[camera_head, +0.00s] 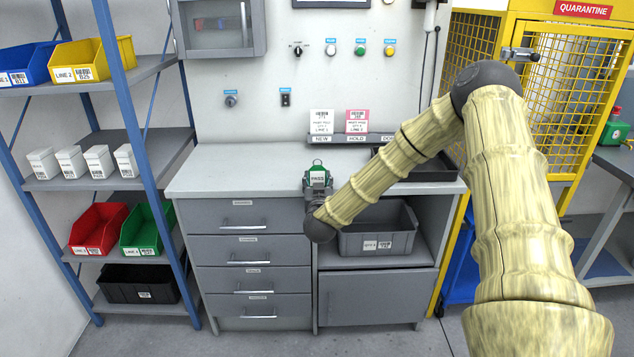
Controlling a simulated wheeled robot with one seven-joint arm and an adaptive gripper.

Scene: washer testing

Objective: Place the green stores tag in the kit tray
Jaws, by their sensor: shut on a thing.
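The green stores tag (317,170) has a white label and a small loop at its top. It is upright at the end of my gripper (317,184), above the front part of the grey bench top. My gripper is shut on the tag; its fingers are small in view and partly hidden by the wrist. A dark shallow tray (436,174) lies on the right of the bench top, partly hidden behind my arm. A grey open bin (372,244) with a white label stands on the shelf below. Which of these is the kit tray I cannot tell.
The bench top (240,178) is clear on the left. A ledge (345,141) behind holds white and pink cards. Shelves at left hold coloured bins and white boxes (70,163). A yellow quarantine cage (560,90) stands at right.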

